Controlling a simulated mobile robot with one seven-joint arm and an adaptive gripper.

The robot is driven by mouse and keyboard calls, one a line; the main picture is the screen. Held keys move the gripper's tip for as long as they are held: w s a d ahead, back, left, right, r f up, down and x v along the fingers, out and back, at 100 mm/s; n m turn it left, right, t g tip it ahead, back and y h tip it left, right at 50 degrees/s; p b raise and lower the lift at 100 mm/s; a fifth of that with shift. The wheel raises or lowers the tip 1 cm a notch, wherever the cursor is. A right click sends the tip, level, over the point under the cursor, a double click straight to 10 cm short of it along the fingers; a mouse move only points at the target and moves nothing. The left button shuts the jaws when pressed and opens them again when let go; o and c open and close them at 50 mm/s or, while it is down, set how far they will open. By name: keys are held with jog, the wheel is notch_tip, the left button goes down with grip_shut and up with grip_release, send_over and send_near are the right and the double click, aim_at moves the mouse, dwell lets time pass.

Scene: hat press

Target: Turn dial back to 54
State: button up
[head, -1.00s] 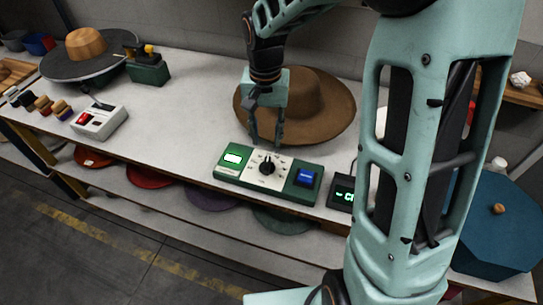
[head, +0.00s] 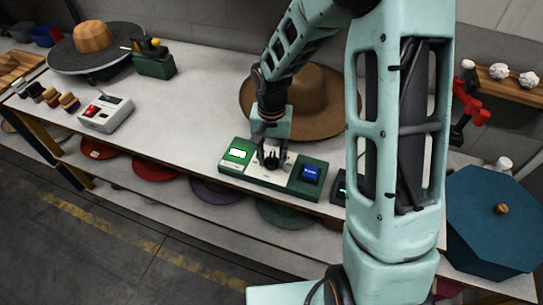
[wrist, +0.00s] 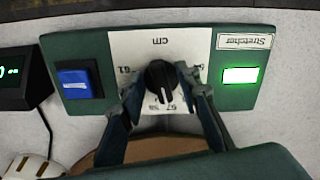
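The black dial (wrist: 161,82) sits on the white scale plate of the green stretcher box (head: 235,166). The wrist view shows it upside down, with "cm" and marks such as 61, 59 and 57 partly readable. I cannot tell exactly which mark the pointer is on. My gripper (wrist: 158,84) is over the box with one fingertip on each side of the dial. It looks open, with a small gap around the knob. In the head view my gripper (head: 271,160) partly hides the dial and plate.
The box has a lit green screen (wrist: 240,75) and a blue button (wrist: 74,83). A small black display (wrist: 12,75) stands beside it. A brown hat (head: 325,105) lies behind. A grey-white box with a red switch (head: 105,114) is at left.

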grip_shut()
jog(key=shift+n, duration=0.3)
jog(key=n, duration=0.3)
jog(key=shift+d+n, duration=0.2)
jog(key=shift+n, duration=0.1)
jog(key=n, duration=0.3)
jog(key=shift+d+r+n, duration=0.1)
jog(key=shift+n, duration=0.2)
jog(key=n, duration=0.5)
jog(key=shift+w+d+p, duration=0.15)
jog(key=shift+w+p, duration=0.05)
jog(key=shift+p, duration=0.2)
jog(key=n+p, duration=0.1)
jog(key=n, duration=0.4)
jog(key=shift+w, duration=0.15)
jog(key=shift+n, duration=0.4)
